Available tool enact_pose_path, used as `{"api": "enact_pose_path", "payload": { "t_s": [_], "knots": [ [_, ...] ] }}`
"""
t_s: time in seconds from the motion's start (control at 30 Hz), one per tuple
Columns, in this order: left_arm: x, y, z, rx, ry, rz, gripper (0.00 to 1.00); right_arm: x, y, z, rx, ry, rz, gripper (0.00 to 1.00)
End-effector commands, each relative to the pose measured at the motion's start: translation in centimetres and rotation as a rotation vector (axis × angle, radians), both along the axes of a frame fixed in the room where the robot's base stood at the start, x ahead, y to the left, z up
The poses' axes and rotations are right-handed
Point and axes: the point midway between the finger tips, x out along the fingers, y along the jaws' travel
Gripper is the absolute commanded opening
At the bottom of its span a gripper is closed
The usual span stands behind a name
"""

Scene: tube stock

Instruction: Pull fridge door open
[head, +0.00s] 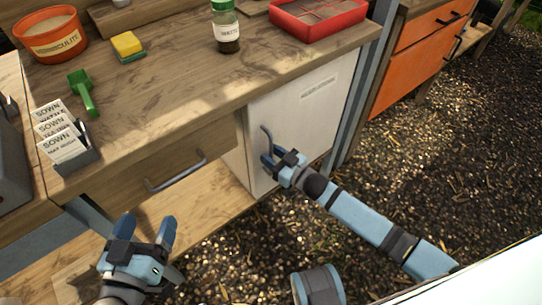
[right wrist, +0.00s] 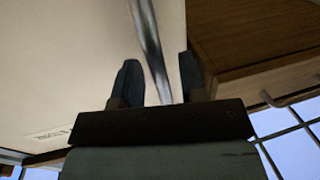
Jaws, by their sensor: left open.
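The small white fridge's door (head: 318,98) is under the workbench, with a label near its top; I see no clear gap at its edge. Its curved metal handle (head: 266,137) is on the door's left side. My right gripper (head: 277,156) is at the handle's lower part. In the right wrist view, the handle (right wrist: 150,45) runs between the two fingers of my right gripper (right wrist: 157,82), with a gap on each side. That gripper is open around it. My left gripper (head: 147,228) is open and empty, low in front of the bench's drawer.
The wooden workbench (head: 165,80) holds a pot (head: 50,38), a sponge (head: 128,46), a green scoop (head: 82,92), seed packets (head: 60,135), a jar (head: 226,30) and a red tray (head: 318,20). A drawer handle (head: 177,172) juts out left of the fridge. Gravel floor (head: 430,150) lies open to the right.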

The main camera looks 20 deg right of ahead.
Motion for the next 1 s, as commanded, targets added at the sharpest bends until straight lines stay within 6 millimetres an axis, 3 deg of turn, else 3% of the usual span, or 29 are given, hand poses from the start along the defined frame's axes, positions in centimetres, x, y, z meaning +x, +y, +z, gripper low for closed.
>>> {"api": "enact_pose_path", "payload": {
  "t_s": [0.37, 0.53, 1.0],
  "knots": [
    [0.13, -0.34, 0.54, -0.010, -0.022, -0.007, 0.82, 0.44, 0.27, 0.00, -0.001, 0.001, 0.000, 0.36],
    [0.08, -0.29, 0.41, -0.007, -0.018, -0.007, 0.82, 0.43, 0.26, -0.01, -0.001, 0.001, 0.000, 0.00],
    [0.09, 0.20, 0.14, 0.013, 0.005, 0.000, 0.82, -0.30, -0.31, 0.03, -0.003, 0.003, 0.012, 0.00]
  ]
}}
